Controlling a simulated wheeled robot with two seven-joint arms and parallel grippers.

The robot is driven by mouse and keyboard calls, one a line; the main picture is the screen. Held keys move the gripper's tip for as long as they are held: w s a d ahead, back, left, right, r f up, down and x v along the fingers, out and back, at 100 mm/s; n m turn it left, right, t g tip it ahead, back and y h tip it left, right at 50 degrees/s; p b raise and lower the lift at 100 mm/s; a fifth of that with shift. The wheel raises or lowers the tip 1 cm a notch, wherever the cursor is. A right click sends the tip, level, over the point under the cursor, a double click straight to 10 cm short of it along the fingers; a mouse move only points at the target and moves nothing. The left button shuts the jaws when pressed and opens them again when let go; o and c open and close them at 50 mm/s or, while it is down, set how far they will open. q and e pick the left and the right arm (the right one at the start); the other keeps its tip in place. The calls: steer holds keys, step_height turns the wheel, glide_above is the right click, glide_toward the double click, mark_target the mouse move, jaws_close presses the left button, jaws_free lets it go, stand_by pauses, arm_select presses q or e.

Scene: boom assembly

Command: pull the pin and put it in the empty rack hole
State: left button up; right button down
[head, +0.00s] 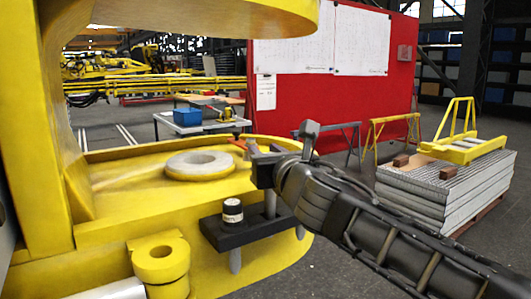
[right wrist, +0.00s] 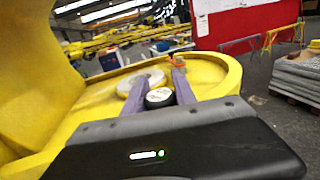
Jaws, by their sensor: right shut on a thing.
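My right gripper (head: 262,168) comes in from the right above the dark rack (head: 232,238) on the yellow boom's front. It is shut on a pin, whose grey shaft (head: 270,203) hangs down below the jaws towards the rack's right end. I cannot tell whether the shaft's lower end is in a hole. My left gripper is not in view.
The yellow boom plate (head: 130,205) carries a grey ring (head: 200,165) behind the rack, and a yellow upright (head: 60,120) rises at left. A yellow lug (head: 162,262) juts out at lower left. A small orange part (head: 240,144) shows beyond my fingertips.

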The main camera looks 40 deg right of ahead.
mark_target(272, 194)
steer(key=shift+f+b, duration=3.3)
steer(key=shift+f, duration=0.3)
steer(key=c, duration=1.2)
jaws_free()
steer(key=shift+o, duration=1.4)
steer(key=shift+f, duration=0.1)
steer(key=p+v, duration=0.1)
steer(key=v, duration=0.6)
steer(key=shift+s+a, duration=0.15)
steer(key=shift+s, duration=0.25)
